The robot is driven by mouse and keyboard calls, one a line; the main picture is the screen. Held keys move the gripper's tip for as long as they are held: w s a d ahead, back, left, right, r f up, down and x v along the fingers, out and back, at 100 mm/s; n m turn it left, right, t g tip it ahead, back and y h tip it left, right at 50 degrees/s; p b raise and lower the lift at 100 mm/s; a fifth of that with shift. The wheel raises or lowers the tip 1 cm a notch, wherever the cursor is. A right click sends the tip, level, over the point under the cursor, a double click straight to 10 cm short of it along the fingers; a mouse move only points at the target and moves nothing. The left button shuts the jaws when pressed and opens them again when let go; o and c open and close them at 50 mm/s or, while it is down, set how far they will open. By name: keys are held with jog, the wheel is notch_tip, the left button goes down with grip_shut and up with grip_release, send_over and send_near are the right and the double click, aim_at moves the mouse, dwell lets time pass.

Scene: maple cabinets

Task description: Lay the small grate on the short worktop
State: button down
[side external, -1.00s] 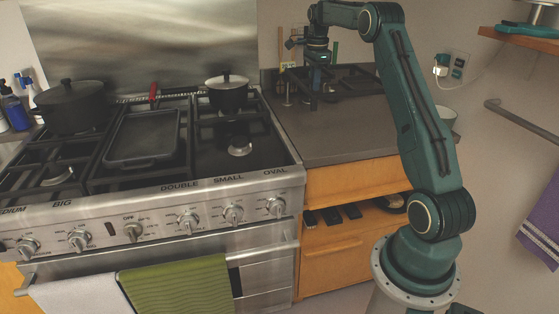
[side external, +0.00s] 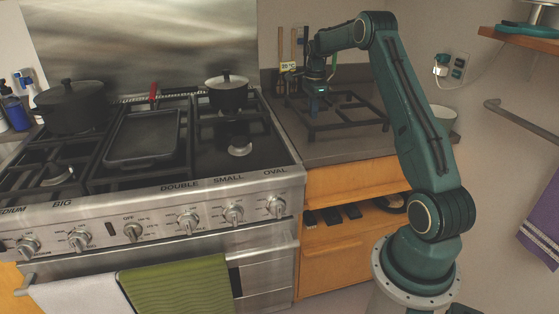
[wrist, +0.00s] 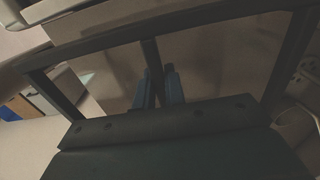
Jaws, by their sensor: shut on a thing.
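The small grate (side external: 350,125) is a black open frame with crossing bars and short legs. In the side external view it is level over the short worktop (side external: 335,153), the dark grey counter right of the stove. I cannot tell if its legs touch the surface. My gripper (side external: 318,94) points down at the grate's left part and is shut on one of its bars. In the wrist view my fingers (wrist: 160,88) close around a bar of the grate (wrist: 95,47), whose frame fills much of the picture.
The stove (side external: 240,165) is left, with a lidded pot (side external: 228,97) on its right back burner and a griddle pan (side external: 143,137) mid-stove. Upright utensils and a small display (side external: 288,67) stand behind the grate. A light bowl (side external: 443,118) is at the worktop's right.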

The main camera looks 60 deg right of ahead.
jog(key=shift+f, duration=1.85)
jog(key=shift+f, duration=0.1)
jog(key=c, duration=1.5)
grip_release()
jog(key=shift+f, duration=0.1)
notch_tip(320, 180, up, 12)
jog(key=shift+r, duration=0.2)
jog(key=shift+a, duration=0.15)
